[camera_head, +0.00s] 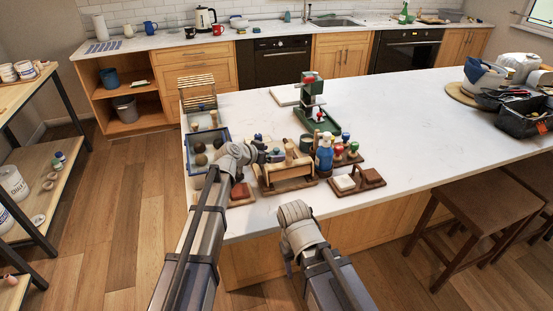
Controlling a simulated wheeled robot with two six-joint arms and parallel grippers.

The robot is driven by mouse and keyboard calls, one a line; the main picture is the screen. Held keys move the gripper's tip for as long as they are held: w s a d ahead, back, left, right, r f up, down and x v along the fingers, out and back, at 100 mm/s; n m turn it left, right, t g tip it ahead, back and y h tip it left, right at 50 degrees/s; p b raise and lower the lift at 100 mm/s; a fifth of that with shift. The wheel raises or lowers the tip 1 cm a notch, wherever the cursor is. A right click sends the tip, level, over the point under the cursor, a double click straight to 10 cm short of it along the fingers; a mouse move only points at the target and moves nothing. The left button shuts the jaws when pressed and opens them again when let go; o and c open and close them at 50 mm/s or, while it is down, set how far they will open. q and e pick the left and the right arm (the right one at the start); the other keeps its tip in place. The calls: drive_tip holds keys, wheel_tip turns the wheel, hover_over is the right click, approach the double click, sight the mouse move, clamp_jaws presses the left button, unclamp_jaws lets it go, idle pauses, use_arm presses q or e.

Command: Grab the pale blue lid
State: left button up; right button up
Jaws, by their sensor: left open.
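My left gripper (272,154) is open and reaches in from the left over the wooden tool rack (290,184) at the near left of the white island. A small blue-grey patch shows at its fingertips, but it is too small to tell whether it is the pale blue lid or part of the gripper. A green-grey cylinder (306,144) stands just right of the fingers. My right arm's wrist is over the island's front edge; its fingers do not show.
A blue bottle (324,155), several coloured-knob tools (346,138) and a wooden stand with blocks (357,180) crowd the right of the rack. A blue tray (196,160) with dark balls lies left. A green press (311,100) stands behind. The island's middle is clear.

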use_arm(q)
drive_tip(key=x, duration=0.2)
drive_tip(key=shift+w+d+f+b, duration=0.15)
drive_tip(key=shift+w+b, duration=0.05)
drive_tip(key=shift+b, duration=0.1)
drive_tip(key=shift+c, duration=0.2)
drive_tip(key=c, duration=1.2)
